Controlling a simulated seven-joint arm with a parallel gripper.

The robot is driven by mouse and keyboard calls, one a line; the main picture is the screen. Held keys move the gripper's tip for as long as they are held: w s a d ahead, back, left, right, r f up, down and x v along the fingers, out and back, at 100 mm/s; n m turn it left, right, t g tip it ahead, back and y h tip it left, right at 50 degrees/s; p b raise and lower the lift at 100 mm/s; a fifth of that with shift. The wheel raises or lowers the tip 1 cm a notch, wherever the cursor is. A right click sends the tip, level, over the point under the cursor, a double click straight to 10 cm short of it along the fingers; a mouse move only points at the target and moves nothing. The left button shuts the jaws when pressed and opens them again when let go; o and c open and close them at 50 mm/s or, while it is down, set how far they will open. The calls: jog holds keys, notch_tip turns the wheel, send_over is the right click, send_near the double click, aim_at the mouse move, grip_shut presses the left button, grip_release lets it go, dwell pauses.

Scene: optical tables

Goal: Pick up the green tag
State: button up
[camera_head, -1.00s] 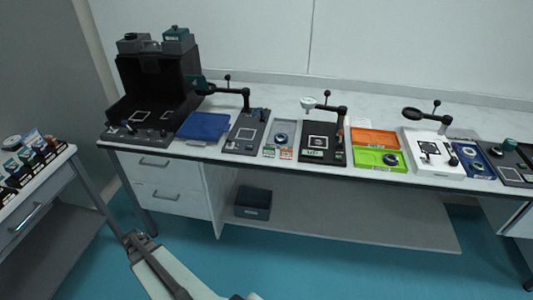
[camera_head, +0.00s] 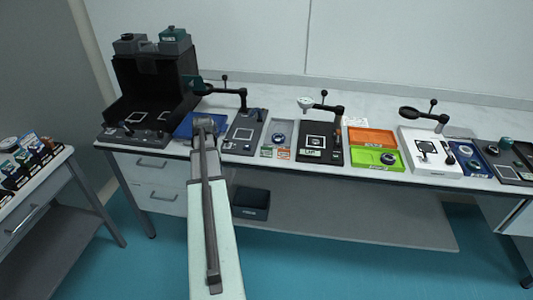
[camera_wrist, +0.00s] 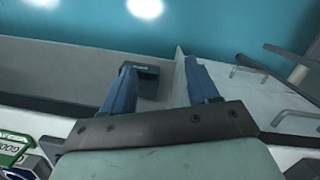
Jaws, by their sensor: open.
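A small green tag (camera_head: 267,152) lies at the front of a grey tray on the long bench, left of an orange-red tag (camera_head: 283,154). In the wrist view a green-edged tag (camera_wrist: 12,148) with white lettering shows at the lower left, partly cut off by the frame; it appears to be the same tag. My gripper (camera_wrist: 160,88) is open, with two blue fingers apart and nothing held between them. It is off to the side of the tag. In the head view my arm reaches up to the bench front, left of the tags, and the fingers are not clear there.
The grey tray (camera_head: 281,130) sits between a dark grey stand base (camera_head: 232,141) and a black stand base (camera_head: 332,155). Stand arms with knobs rise behind. A blue tray (camera_head: 184,128) is partly behind my arm. A dark bin (camera_wrist: 147,82) sits below on the shelf.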

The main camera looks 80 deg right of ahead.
jog(key=s+d+r, duration=0.2)
jog(key=s+r, duration=0.1)
jog(key=s+d+r+m, duration=0.1)
jog(key=s+d+r, duration=0.2)
jog(key=s+r, duration=0.1)
jog(key=s+d+r+m, duration=0.1)
jog(key=s+d+r, duration=0.2)
jog(key=s, duration=0.1)
jog(key=shift+d+r+h, duration=0.1)
jog(key=shift+r+h, duration=0.15)
jog(key=shift+h, duration=0.15)
notch_tip(320, 180, up, 8)
jog(key=f+m, duration=0.1)
jog(key=m, duration=0.1)
send_over(266, 149)
jog(key=shift+t+h, duration=0.3)
jog(key=f, duration=0.6)
jog(key=shift+s+a+f, duration=0.2)
jog(key=shift+f, duration=0.2)
jog(key=shift+w+d+f, duration=0.1)
jog(key=shift+f, duration=1.5)
jog(key=shift+d+f, duration=0.1)
jog(key=shift+f, duration=1.45)
jog(key=c, duration=0.7)
